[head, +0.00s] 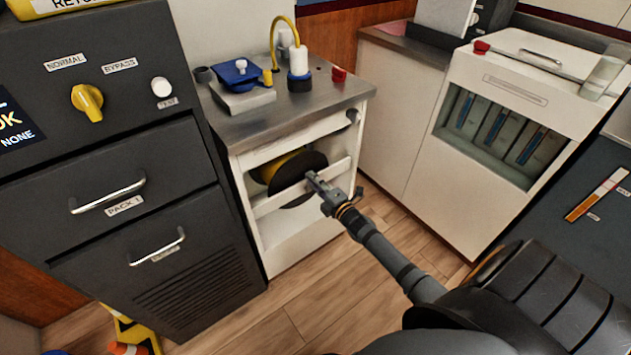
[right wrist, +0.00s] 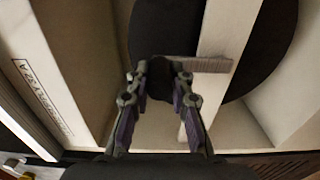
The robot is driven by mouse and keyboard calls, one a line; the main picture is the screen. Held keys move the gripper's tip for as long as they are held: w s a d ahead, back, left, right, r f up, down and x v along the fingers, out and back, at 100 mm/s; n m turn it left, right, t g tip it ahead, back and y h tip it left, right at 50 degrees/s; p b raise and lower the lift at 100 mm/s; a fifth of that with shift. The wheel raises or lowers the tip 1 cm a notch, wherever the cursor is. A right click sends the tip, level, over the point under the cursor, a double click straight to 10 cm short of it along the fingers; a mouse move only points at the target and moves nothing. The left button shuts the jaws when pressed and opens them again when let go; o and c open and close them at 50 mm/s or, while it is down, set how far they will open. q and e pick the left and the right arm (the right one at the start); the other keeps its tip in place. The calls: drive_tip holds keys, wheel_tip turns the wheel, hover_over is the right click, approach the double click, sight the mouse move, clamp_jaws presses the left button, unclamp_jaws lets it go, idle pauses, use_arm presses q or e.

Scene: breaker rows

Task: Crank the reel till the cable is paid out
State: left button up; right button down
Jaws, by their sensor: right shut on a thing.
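The reel shows a dark round flange (head: 300,165) with a yellow winding of cable (head: 267,168) behind it, inside the white cabinet (head: 244,205). In the right wrist view the black flange (right wrist: 262,80) lies behind a white cross rail (right wrist: 224,45). My right gripper (head: 316,181) is at the front of the reel by the rail. In the right wrist view the right gripper (right wrist: 165,72) is shut at the end of a grey crank arm (right wrist: 208,66). The gripped part is dark and mostly hidden between the fingertips. My left gripper is not in view.
A yellow cable (head: 277,30) arches over the cabinet top beside a white and blue fitting (head: 299,68). A blue-topped device (head: 240,75) stands at its left. A dark panel (head: 120,150) with drawers adjoins on the left. Wooden floor (head: 320,290) lies open in front.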

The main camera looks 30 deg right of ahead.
drive_tip(key=c, duration=1.2)
unclamp_jaws()
drive_tip(key=shift+a, duration=0.1)
drive_tip(key=shift+s, duration=0.15)
drive_tip(key=s, duration=0.7)
drive_tip(key=s+d, duration=0.1)
drive_tip(key=s, duration=0.3)
drive_tip(key=shift+s, duration=0.35)
